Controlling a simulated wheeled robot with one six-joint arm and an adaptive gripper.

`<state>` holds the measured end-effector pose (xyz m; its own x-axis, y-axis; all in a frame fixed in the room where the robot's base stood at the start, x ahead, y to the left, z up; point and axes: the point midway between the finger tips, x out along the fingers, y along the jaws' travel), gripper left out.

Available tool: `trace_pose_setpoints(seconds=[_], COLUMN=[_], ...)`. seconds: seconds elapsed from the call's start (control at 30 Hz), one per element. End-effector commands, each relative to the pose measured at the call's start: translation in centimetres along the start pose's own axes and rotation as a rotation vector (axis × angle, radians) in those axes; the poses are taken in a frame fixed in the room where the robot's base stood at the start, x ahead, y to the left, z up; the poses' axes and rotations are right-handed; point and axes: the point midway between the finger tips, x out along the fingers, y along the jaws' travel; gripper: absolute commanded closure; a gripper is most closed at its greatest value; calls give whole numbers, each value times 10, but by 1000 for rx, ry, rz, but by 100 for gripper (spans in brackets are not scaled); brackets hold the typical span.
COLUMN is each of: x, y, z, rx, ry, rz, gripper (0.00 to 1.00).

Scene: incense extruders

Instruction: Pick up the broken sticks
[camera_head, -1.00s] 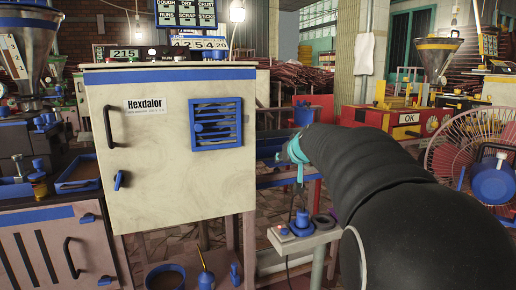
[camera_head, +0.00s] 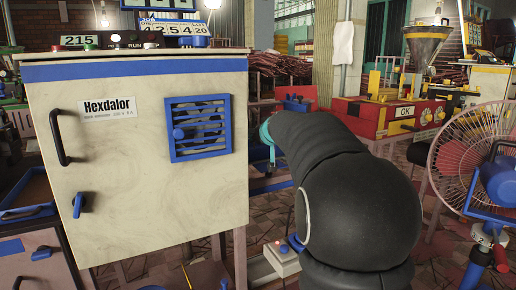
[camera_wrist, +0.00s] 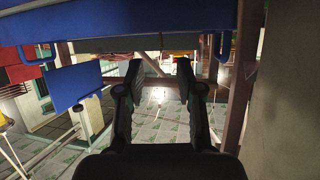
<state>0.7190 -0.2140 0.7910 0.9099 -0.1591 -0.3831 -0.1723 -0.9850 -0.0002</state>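My gripper (camera_wrist: 159,82) shows in the wrist view with its two dark fingers spread apart and nothing between them. Beyond the fingers are a tiled floor and pinkish frame posts. In the head view my arm hides most of the gripper, which points away beside the cream cabinet. I cannot make out any broken sticks for certain. Heaps of reddish-brown sticks (camera_head: 282,64) lie far at the back in the head view, too small to tell whether whole or broken.
The cream Hexdalor cabinet (camera_head: 120,150) stands close on the left. A pink-bladed fan (camera_head: 470,150) stands at the right. A red machine marked OK (camera_head: 380,118) is behind my arm. A blue panel (camera_wrist: 75,85) and a blue beam (camera_wrist: 150,20) are near my gripper.

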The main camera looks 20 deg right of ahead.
Motion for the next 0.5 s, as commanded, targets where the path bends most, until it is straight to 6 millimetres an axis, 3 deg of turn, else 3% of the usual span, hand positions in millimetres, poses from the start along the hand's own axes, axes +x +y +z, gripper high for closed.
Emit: trace_pose_setpoints(seconds=[0.2,0.5], x=[32,52], y=[0,2], z=[0,-1], rx=[0,1], ry=[0,-2], rz=[1,3], gripper=[64,64])
